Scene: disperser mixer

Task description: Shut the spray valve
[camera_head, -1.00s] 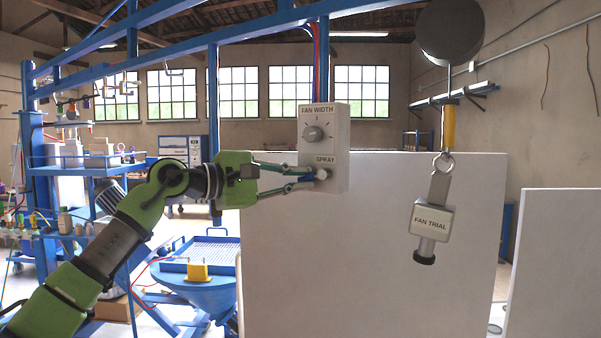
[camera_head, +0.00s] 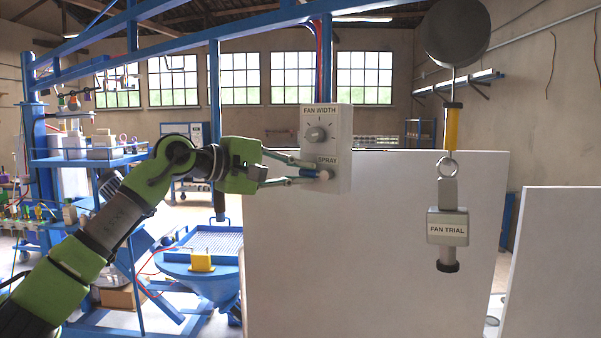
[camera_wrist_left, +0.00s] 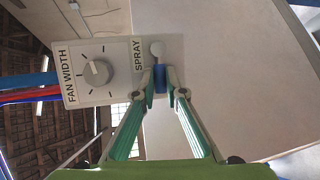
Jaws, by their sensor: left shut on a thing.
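The spray valve sits under the SPRAY label on a grey-white control box (camera_head: 342,150). It shows a pale round knob (camera_head: 323,177) and a blue handle (camera_head: 309,173) pointing left toward my gripper. In the left wrist view the blue handle (camera_wrist_left: 160,80) lies between my fingertips, just below the pale knob (camera_wrist_left: 157,48). My left gripper (camera_head: 314,168) reaches in from the left and is shut on the blue handle. It also shows in the left wrist view (camera_wrist_left: 161,90). My right gripper is not in view.
A FAN WIDTH dial (camera_head: 315,134) sits above the valve on the same box. A FAN TRIAL block (camera_head: 447,228) hangs from a ring at right. A large white panel (camera_head: 370,260) stands behind. A blue hopper (camera_head: 215,282) with a yellow block is lower left.

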